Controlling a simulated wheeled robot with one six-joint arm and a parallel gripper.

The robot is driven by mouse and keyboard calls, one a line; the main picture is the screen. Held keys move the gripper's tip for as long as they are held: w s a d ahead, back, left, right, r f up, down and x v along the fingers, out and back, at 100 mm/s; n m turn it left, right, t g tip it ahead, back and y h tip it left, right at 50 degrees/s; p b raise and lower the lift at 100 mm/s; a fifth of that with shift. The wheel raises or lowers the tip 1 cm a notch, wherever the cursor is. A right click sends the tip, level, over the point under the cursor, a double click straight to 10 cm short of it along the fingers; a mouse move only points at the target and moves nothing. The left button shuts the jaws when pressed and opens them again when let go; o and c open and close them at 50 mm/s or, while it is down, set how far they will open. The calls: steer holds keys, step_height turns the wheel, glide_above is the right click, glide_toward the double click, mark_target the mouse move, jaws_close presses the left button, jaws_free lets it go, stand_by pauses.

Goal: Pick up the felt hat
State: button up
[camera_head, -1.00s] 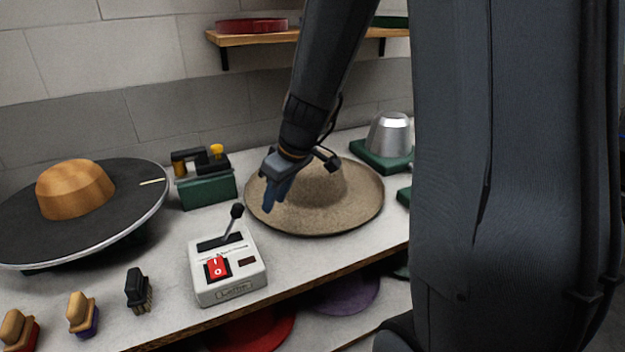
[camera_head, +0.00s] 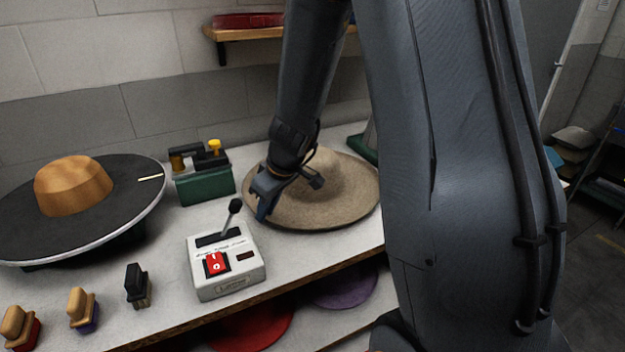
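The tan felt hat (camera_head: 335,198), wide-brimmed and brim down, rests on the white worktop right of the middle. Part of its crown is hidden behind my arm. My gripper (camera_head: 262,208) is at the left edge of the hat's brim, its fingers pointing down. The fingers overlap the brim edge in this view, and I cannot tell if they touch it or have it between them. The gap between the fingers is too small to make out.
A white control box (camera_head: 226,268) with a lever and red switch stands in front of the gripper. A green tool box (camera_head: 205,187) is behind left. A dark round plate (camera_head: 120,200) bears a wooden hat block (camera_head: 74,187). Several brushes (camera_head: 82,310) stand at front left.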

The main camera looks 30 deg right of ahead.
jaws_close()
steer(key=shift+r, duration=0.15)
step_height(320, 180, up, 18)
stand_by(0.4)
stand_by(2.1)
